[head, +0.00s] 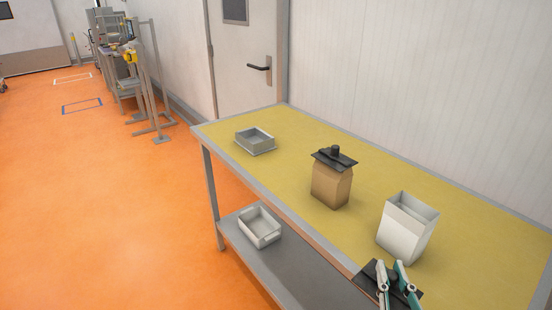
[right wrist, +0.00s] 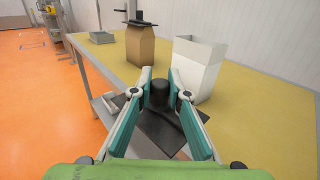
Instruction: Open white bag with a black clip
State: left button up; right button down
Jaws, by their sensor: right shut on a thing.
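The white bag (head: 401,240) stands upright on the table with its top open, and it also shows in the right wrist view (right wrist: 203,68). No clip sits on it. My right gripper (head: 391,268) is at the front edge of the table, in front of the white bag and apart from it. It is shut on the knob of a black clip (right wrist: 158,124), a flat dark plate held between the fingers. The clip also shows in the head view (head: 371,273). My left gripper is not in view.
A brown bag (head: 330,187) with another black clip (head: 334,159) on top stands left of the white bag. A grey tray (head: 255,147) lies at the table's far left end. Another tray (head: 260,238) is on the lower shelf (head: 263,266). The yellow tabletop (head: 285,130) is otherwise clear.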

aim_at(407, 225)
jog(key=i+j+u, duration=0.9)
jog(key=i+u, duration=0.45)
jog(key=i, duration=0.15)
jog(key=i+z, duration=0.75)
jog(key=i+j+z, duration=0.15)
jog(key=z, duration=0.25)
jog(key=i+l+z, duration=0.1)
jog(key=z, duration=0.35)
jog(key=i+z, duration=0.5)
jog(key=z, duration=0.35)
jog(key=i+j+z, duration=0.15)
jog(key=z, duration=0.25)
